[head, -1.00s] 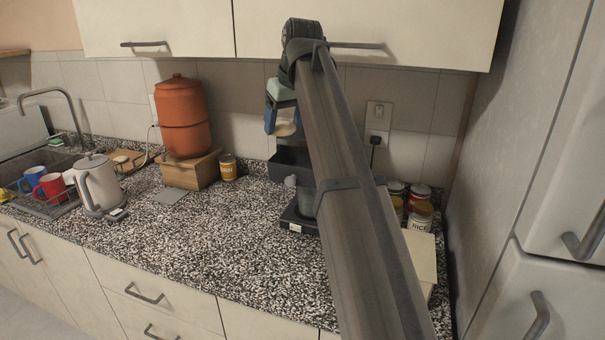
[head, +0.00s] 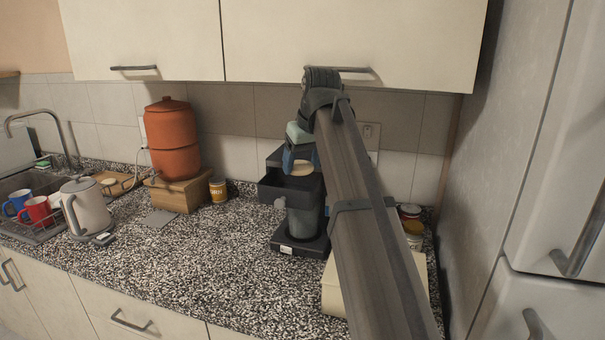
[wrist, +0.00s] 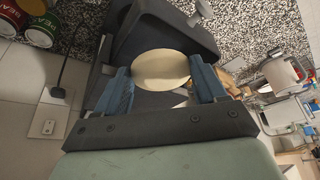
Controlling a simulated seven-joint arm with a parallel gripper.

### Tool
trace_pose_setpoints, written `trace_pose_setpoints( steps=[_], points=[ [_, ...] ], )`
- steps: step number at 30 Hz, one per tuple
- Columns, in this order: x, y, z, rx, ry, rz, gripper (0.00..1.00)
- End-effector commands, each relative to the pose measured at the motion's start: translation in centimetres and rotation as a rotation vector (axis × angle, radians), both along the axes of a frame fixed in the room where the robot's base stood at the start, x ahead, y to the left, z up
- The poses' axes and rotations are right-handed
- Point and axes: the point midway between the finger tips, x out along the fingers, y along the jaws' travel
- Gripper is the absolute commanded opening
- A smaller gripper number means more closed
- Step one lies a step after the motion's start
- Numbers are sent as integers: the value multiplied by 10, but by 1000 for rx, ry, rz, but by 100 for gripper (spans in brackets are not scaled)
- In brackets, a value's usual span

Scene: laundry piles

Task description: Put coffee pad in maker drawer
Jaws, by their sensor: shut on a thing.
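The round tan coffee pad (wrist: 160,70) is held between the two blue fingers of my gripper (wrist: 161,84) in the wrist view. In the head view my gripper (head: 301,160) holds the pad (head: 303,168) just above the black coffee maker's drawer (head: 290,190), which sticks out at the front with a round grey knob. The coffee maker (head: 275,158) stands on the counter, its right side partly hidden by my arm. A dark cup (head: 304,221) stands under the drawer on the base. In the wrist view the dark maker (wrist: 175,35) lies behind the pad; the exact gap is unclear.
An orange pot (head: 172,140) on a wooden stand, a yellow can (head: 218,190) and a kettle (head: 88,205) stand left. Wall cabinets hang above.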

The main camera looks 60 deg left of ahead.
Motion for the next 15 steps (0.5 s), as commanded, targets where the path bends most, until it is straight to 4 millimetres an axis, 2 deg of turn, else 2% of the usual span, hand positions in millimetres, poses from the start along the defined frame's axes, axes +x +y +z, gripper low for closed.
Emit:
trace_pose_setpoints(
  steps=[7, 15],
  points=[
    [0, -1, -30, -1, 0, 0, 42],
    [0, 0, -31, 0, 0, 0, 42]
  ],
)
